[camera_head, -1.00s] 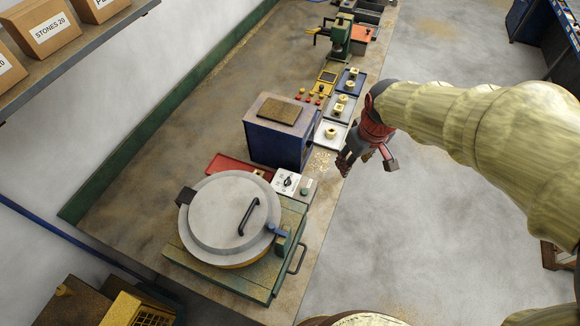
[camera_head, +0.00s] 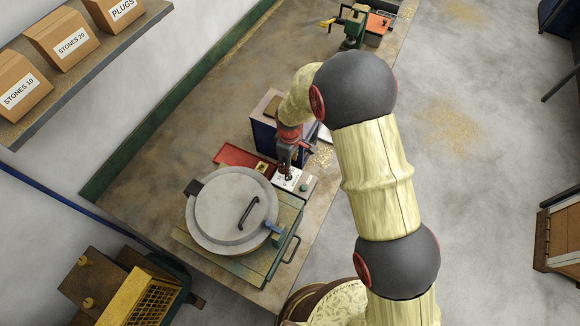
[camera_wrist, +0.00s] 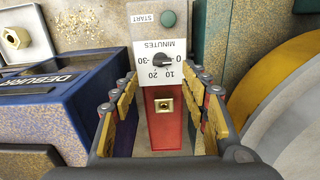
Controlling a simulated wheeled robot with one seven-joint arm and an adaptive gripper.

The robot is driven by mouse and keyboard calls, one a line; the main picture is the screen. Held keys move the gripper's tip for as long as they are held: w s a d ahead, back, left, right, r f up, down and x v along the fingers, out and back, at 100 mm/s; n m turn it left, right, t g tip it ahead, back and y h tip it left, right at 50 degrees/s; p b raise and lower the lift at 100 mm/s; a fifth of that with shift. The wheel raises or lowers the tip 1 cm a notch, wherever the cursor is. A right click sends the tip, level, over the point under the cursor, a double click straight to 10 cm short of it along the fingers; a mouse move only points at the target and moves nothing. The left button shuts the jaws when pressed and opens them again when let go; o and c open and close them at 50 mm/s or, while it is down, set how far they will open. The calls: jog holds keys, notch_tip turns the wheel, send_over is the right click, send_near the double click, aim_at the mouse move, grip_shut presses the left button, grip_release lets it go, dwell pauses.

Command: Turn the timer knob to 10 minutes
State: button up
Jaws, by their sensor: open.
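The timer panel (camera_wrist: 160,78) is white with a "MINUTES" label and marks from 0 to 30, upside down in the wrist view. Its small dark round knob (camera_wrist: 162,60) sits at the panel's middle; its pointer looks turned sideways toward the right, but the exact mark is too small to read. The panel also shows in the head view (camera_head: 292,182), partly behind my gripper. My gripper (camera_wrist: 162,95) is open and empty, its fingers on either side of the view below the knob. In the head view my gripper (camera_head: 286,172) hangs just above the panel.
A green START button (camera_wrist: 168,18) lies beyond the dial. A red tray (camera_wrist: 164,128) with a brass part lies between the fingers. The blue DEBURR box (camera_wrist: 60,95) stands close on the left. A round lidded machine (camera_head: 230,205) stands beside the panel.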

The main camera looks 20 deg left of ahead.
jog(key=shift+s+a+f, duration=0.2)
jog(key=shift+f, duration=0.35)
jog(key=shift+f+p, duration=0.8)
jog(key=shift+f, duration=2.85)
jog(key=c, duration=1.1)
